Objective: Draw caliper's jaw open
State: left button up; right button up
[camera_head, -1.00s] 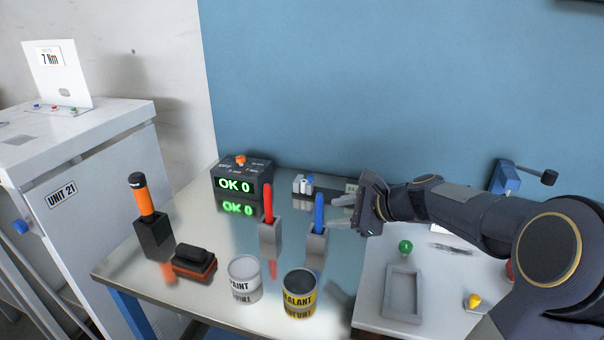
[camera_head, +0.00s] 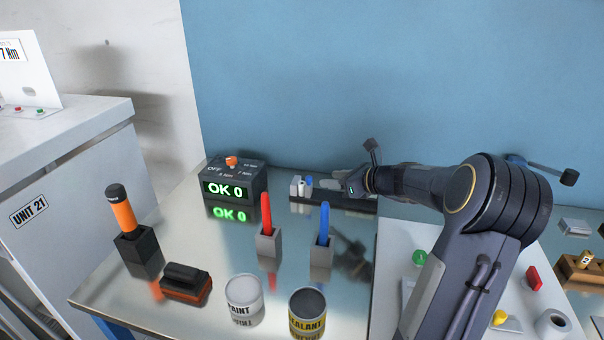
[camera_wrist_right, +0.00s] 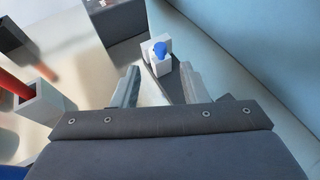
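The caliper lies at the back of the metal table: small pale jaw blocks (camera_head: 296,186) with a blue knob (camera_head: 309,182) sit at the left end of a dark bar (camera_head: 325,206). My right gripper (camera_head: 328,184) is just right of the blocks, over the bar, and hides part of it. In the right wrist view, its two fingers (camera_wrist_right: 159,70) are apart, with the pale block (camera_wrist_right: 160,66) and blue knob (camera_wrist_right: 160,48) just beyond the tips. I see no clear contact. My left gripper is not in view.
A dark box reading "OK 0" (camera_head: 234,190) stands left of the caliper. Red (camera_head: 266,213) and blue (camera_head: 324,222) sticks stand in grey holders in front of it. Paint (camera_head: 244,297) and sealant (camera_head: 307,313) cans, a black-orange block (camera_head: 186,284) and an orange-handled tool (camera_head: 121,210) are nearer.

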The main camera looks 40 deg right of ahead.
aim_at(311, 178)
jog(key=x, duration=0.7)
jog(key=shift+w+p, duration=0.3)
jog(key=shift+c, duration=0.2)
grip_shut()
